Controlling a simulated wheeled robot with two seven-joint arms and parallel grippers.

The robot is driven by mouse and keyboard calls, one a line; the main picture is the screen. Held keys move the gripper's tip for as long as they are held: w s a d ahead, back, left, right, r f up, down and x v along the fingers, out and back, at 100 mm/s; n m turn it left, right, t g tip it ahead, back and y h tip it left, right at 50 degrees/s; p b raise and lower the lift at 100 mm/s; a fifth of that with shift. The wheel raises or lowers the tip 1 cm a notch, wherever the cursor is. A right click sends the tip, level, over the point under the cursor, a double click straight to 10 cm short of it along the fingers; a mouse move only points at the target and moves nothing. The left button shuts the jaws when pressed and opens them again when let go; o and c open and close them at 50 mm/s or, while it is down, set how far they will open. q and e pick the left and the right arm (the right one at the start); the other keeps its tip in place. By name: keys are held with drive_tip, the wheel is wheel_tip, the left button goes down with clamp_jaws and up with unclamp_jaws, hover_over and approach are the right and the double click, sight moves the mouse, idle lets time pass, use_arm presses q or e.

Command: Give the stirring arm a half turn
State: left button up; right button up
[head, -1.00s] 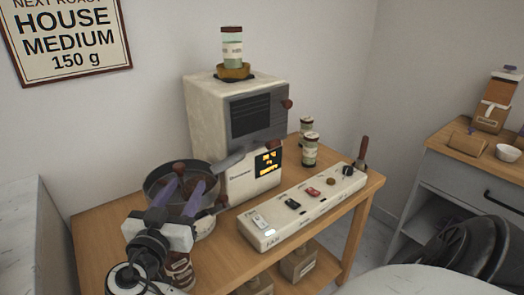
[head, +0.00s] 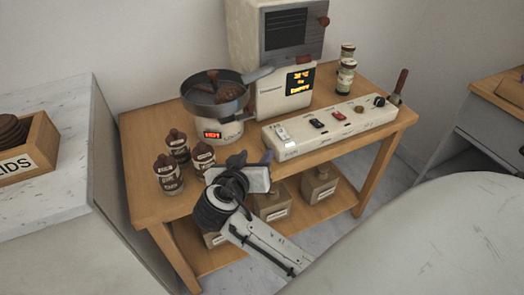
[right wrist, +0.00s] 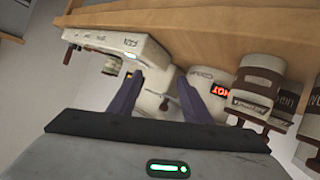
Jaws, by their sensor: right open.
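The stirring arm (head: 222,94) is reddish brown with an upright knob (head: 213,76). It sits inside the dark round pan (head: 188,97) beside the cream roaster (head: 240,35) in the head view. The pan rests on a white base with a lit display reading HOT. My right gripper (head: 252,158) is in front of and below the pan, clear of the stirring arm, with its purple fingers apart and nothing between them. It also shows open in the right wrist view (right wrist: 165,80); the stirring arm cannot be made out there. My left gripper is not in view.
Several dark-lidded jars (head: 168,175) stand at the table's front left, close to my right gripper. A white switch panel (head: 330,128) lies along the table's right front. Two small jars (head: 346,76) stand behind it. Boxes (head: 320,185) are on the lower shelf.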

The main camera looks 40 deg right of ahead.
drive_tip(key=shift+n+g+y, duration=0.4)
drive_tip(key=shift+n+y, duration=0.3)
drive_tip(key=shift+s+a+f, duration=0.2)
drive_tip(key=shift+s+f, duration=1.15)
drive_tip(key=shift+f, duration=0.3)
